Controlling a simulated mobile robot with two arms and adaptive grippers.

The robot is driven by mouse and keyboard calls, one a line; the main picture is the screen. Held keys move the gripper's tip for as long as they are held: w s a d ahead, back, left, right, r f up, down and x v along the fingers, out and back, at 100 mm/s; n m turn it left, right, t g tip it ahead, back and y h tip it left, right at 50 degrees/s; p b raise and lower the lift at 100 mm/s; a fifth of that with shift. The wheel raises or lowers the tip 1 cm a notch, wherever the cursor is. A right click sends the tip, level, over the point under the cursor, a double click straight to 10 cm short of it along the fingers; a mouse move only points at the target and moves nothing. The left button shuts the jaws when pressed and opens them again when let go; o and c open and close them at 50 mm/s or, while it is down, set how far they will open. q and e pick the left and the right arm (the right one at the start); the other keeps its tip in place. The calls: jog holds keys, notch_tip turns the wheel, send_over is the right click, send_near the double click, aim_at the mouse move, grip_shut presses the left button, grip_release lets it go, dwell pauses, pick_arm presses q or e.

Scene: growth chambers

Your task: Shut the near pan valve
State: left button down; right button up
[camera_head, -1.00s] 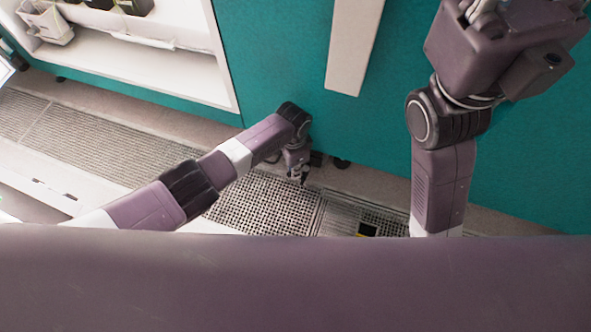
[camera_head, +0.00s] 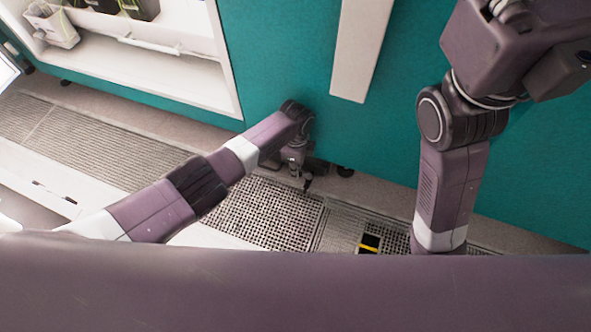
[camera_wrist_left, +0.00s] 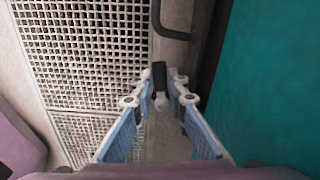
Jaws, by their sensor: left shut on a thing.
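My left gripper (camera_head: 298,174) is low down at the foot of the teal chamber wall, just above the floor grating. In the left wrist view its two blue-padded fingers (camera_wrist_left: 162,84) are shut on a small black handle (camera_wrist_left: 159,76), which I take to be the near pan valve's lever. The handle sticks out beyond the fingertips. The valve body is not clear in either view.
The perforated floor grating (camera_head: 262,212) runs along the wall, with a yellow-and-black patch (camera_head: 369,244) to the right. A dark pipe (camera_wrist_left: 187,30) lies beside the handle. The teal wall (camera_head: 280,60) stands close by. An open white shelf (camera_head: 185,68) is at upper left.

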pick_arm(q)
jog(key=shift+d, duration=0.1)
dwell(0.3)
jog(key=c, duration=1.9)
grip_release()
jog(key=shift+r, duration=0.1)
notch_tip(320, 180, up, 12)
jog(key=shift+c, duration=0.3)
